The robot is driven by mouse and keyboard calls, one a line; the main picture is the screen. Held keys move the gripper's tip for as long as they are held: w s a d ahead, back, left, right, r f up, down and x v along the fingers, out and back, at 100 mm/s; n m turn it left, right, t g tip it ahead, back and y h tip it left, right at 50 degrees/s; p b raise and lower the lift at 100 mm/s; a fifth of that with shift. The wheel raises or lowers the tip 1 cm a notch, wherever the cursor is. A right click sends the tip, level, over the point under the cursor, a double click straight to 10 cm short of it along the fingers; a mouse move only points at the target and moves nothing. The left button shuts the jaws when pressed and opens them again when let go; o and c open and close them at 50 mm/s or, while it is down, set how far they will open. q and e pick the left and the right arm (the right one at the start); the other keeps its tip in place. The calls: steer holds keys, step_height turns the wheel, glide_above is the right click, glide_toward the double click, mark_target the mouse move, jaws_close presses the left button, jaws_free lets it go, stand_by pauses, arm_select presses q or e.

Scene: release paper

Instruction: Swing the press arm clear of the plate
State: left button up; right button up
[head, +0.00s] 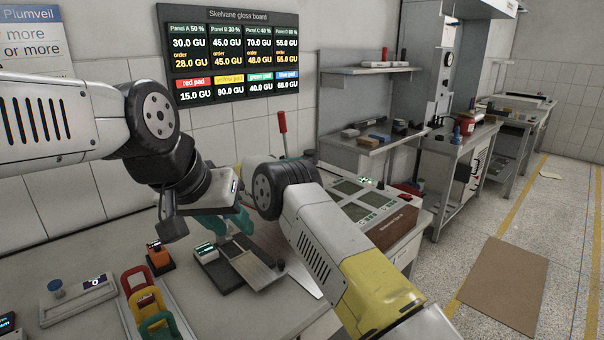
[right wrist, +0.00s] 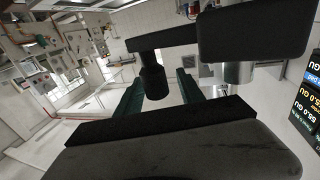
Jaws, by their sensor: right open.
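A red-handled lever (head: 282,122) stands nearly upright behind my right arm in the head view, and its lower end is hidden. It may be the press arm. A flat grey metal plate (head: 262,264) lies on the bench beside a small display unit (head: 206,252). My left gripper (head: 226,223) hangs just above and behind them, its teal fingers partly hidden by its own wrist, so I cannot tell its opening or whether it touches anything.
Red, yellow and green looped pads (head: 148,300) stand in a tray at the front left. An orange block (head: 158,258) stands near the plate. An instrument console (head: 368,205) stands to the right. A gloss board (head: 235,53) hangs on the wall. The floor at right holds a brown mat (head: 505,283).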

steer(key=s+r, duration=0.1)
steer(key=s, duration=0.7)
steer(key=s+d+r, duration=0.1)
steer(key=s+r, duration=0.1)
steer(key=s, duration=0.6)
steer(key=shift+r, duration=0.3)
steer(key=shift+d, duration=0.1)
